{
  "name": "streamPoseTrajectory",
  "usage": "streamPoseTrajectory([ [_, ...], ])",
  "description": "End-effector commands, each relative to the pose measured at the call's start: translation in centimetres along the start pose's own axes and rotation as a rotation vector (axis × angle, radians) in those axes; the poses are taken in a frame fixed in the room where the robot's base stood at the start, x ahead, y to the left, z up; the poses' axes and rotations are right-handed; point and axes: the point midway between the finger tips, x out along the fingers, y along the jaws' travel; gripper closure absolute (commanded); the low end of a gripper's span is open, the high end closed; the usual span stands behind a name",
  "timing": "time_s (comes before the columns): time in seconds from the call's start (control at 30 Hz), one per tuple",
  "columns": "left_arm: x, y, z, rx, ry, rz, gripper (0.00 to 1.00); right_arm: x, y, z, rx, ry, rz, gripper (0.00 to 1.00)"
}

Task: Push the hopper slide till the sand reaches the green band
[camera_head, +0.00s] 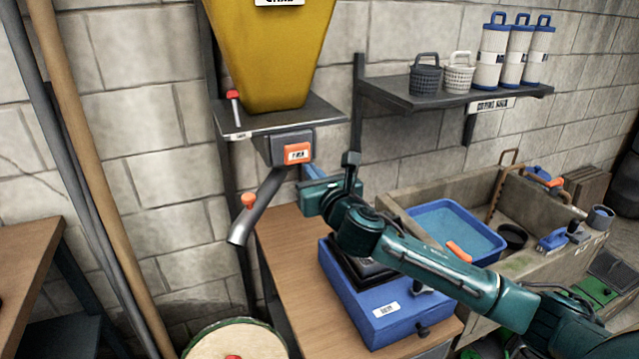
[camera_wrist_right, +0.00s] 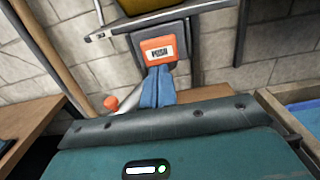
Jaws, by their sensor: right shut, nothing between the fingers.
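The yellow hopper (camera_head: 270,55) sits on a wall bracket. Below it is a grey outlet box with an orange labelled slide (camera_head: 298,153), also in the wrist view (camera_wrist_right: 158,50). A grey chute (camera_head: 262,205) with an orange knob slopes down-left from the box. My right gripper (camera_head: 308,173) is shut and empty, its blue fingers pointing at the box. In the wrist view the fingertips (camera_wrist_right: 158,70) appear just at the slide's lower edge; I cannot tell if they touch. A round, pale-topped container (camera_head: 235,343) with a green rim stands below the chute, partly cut off. No sand stream shows.
A blue device (camera_head: 375,310) stands on the wooden bench (camera_head: 285,235) below my right arm. A shelf (camera_head: 400,92) carries baskets and canisters. Poles (camera_head: 90,150) lean at left.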

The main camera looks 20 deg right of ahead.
Motion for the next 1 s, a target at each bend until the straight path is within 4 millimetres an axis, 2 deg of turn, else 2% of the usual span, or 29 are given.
streamPoseTrajectory([
  [0.1, 0.1, 0.0, -0.3, 0.0, 0.011, 0.001, 1.0, -1.7, 0.0, -0.1, 0.0, 0.0, 0.001, 1.0],
  [0.3, 0.0, 0.2, -0.7, 0.0, 0.021, 0.005, 1.0, -3.1, 0.0, 0.0, 0.0, 0.0, 0.0, 1.0],
  [1.0, -0.1, 0.3, 0.0, -0.001, 0.005, 0.007, 1.0, -3.2, 0.0, 0.0, 0.0, 0.0, 0.0, 1.0],
])
